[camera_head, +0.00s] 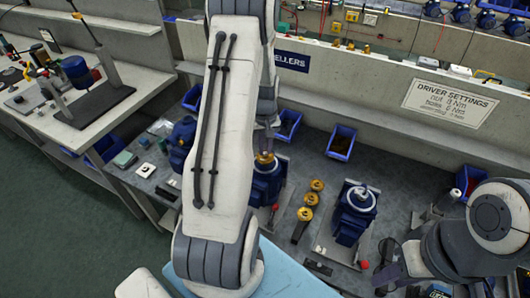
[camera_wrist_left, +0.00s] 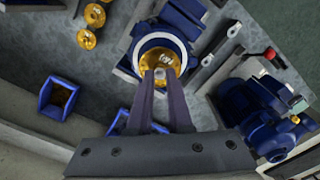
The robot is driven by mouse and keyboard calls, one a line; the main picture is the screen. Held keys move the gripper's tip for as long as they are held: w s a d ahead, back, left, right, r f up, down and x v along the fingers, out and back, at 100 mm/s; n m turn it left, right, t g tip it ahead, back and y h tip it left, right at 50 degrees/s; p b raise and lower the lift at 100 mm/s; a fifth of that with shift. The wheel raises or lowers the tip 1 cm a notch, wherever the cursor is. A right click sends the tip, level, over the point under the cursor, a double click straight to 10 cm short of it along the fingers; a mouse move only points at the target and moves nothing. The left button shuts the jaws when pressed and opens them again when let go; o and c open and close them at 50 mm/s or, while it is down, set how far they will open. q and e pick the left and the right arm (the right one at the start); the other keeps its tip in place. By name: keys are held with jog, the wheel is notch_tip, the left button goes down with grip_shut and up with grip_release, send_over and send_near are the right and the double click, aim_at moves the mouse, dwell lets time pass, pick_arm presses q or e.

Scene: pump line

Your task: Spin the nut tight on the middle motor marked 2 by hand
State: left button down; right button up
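The middle of three blue motors (camera_head: 266,186) stands on the bench, partly behind my left arm, with a brass impeller (camera_head: 264,158) on top. The left wrist view shows this motor's round pale housing (camera_wrist_left: 139,50) and the brass inside it. A small silvery nut-like piece (camera_wrist_left: 167,61) is at its centre. My left gripper (camera_wrist_left: 158,73) reaches over the housing, its two fingertips close together at the centre with a narrow gap. Whether they touch the nut is unclear. My right gripper (camera_head: 392,276) is low at the right, its fingers unclear. I cannot read a number 2.
Another motor (camera_head: 356,208) stands at the right and one (camera_head: 183,138) at the left. Several brass impellers (camera_head: 311,198) lie between the middle and right motors. Blue bins (camera_head: 341,142) line the back of the bench. A driver settings sign (camera_head: 450,103) hangs on the ledge behind.

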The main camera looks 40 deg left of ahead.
aim_at(265, 153)
pick_arm(q)
jog(key=m, duration=0.2)
jog(key=shift+m, duration=0.4)
jog(key=m, duration=0.4)
jog(key=shift+p, duration=0.4)
jog(key=c, duration=1)
grip_release()
jog(key=shift+r+p, duration=1.85)
jog(key=shift+r, duration=0.45)
jog(key=shift+f, duration=0.1)
